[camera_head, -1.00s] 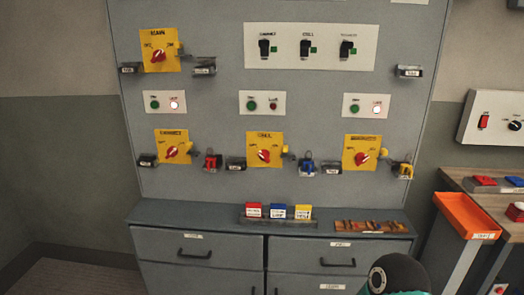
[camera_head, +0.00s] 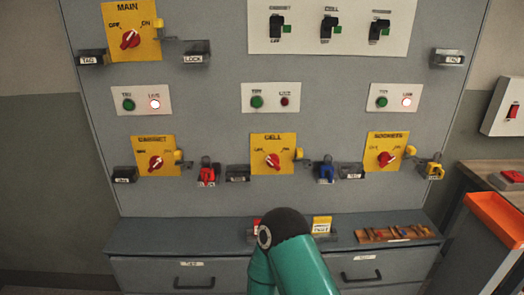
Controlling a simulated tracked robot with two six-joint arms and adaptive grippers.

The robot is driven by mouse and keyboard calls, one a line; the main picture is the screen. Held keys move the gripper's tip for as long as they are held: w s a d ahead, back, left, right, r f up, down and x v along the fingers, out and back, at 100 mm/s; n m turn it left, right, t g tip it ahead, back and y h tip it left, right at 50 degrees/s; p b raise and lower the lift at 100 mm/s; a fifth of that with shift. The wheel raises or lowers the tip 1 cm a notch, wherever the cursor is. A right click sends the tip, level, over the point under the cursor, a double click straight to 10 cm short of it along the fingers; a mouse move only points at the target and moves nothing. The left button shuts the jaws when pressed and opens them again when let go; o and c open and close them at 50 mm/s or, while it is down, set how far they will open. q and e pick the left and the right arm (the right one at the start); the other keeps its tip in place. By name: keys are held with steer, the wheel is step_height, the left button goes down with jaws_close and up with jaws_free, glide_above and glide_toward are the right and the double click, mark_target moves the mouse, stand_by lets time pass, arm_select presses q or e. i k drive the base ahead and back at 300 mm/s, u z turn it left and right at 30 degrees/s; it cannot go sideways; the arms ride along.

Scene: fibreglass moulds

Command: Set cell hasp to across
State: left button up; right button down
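The yellow cell isolator plate (camera_head: 283,139) is in the middle of the lower row on the grey panel. Its red rotary knob (camera_head: 272,161) sits turned at a slant. The cell hasp (camera_head: 298,154) is a small yellow piece at the plate's right edge, with a grey part beside it; its exact setting is too small to tell. A blue padlock (camera_head: 325,174) hangs on a bracket to the right of the hasp, apart from it. Neither gripper is in view. One of my teal arms rises from the bottom middle, below the cell plate.
Similar plates stand left, the cabinet plate (camera_head: 153,143), and right, the sockets plate (camera_head: 386,142). Red (camera_head: 207,174) and yellow (camera_head: 434,171) padlocks hang nearby. My arm partly hides the tag holder on the cabinet ledge (camera_head: 170,235). A wooden rack (camera_head: 396,234) lies right.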

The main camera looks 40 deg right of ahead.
mark_target(299, 152)
steer(key=z, duration=0.25)
steer(key=i, duration=0.9)
steer(key=z, duration=0.6)
